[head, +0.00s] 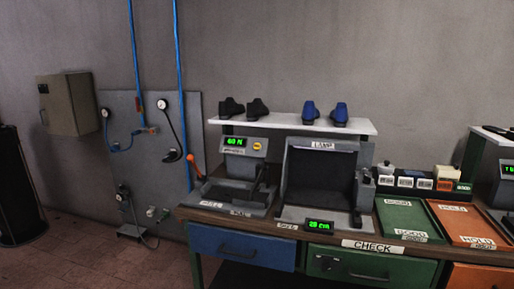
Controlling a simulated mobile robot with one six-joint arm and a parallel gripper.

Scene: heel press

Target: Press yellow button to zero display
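The yellow button (257,147) is a small round spot on the grey panel of the press (238,175), left of centre on the bench. The display (235,141) beside it, to the left, is lit green and seems to read "60 N". A small label sits under the display. A lever with an orange-red grip (191,160) stands up at the press's left side. My gripper is not in the head view, and nothing covers the button or display.
A black box labelled LAMP (322,180) stands right of the press, with a green "28 cm" readout (318,226) in front. Green (400,215) and orange (466,222) trays lie right.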

